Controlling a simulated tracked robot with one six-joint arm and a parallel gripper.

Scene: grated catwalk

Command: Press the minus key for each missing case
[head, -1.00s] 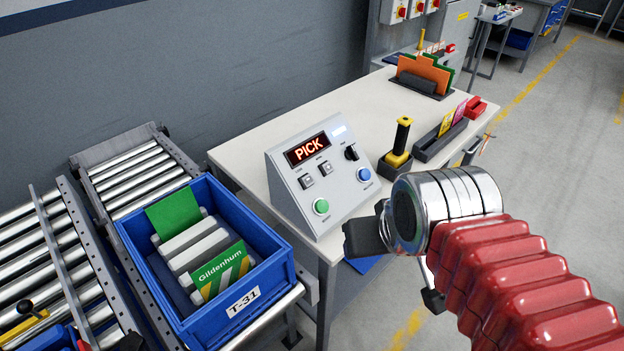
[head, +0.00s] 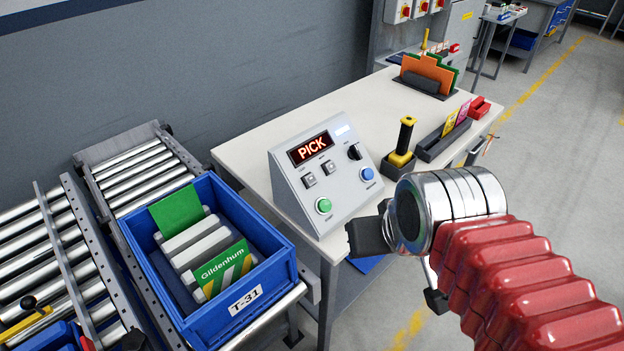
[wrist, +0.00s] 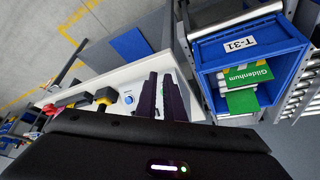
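The grey sloped control box (head: 345,188) stands on the table, its red display (head: 311,147) reading PICK. The blue tote (head: 215,325), labelled T-31, holds several pale cases, one with a green Gildenhum face (head: 222,268), and a green panel (head: 176,210). My gripper (head: 367,237) is in front and right of the box, apart from the keys. In the wrist view its dark fingers (wrist: 161,97) are close together with a narrow gap, holding nothing visible.
The box also has a green button (head: 323,205), a blue button (head: 366,174) and a black knob (head: 354,152). A yellow-black upright handle (head: 402,150) stands to its right. The tote rests on a roller conveyor (head: 135,172). The table's back middle is clear.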

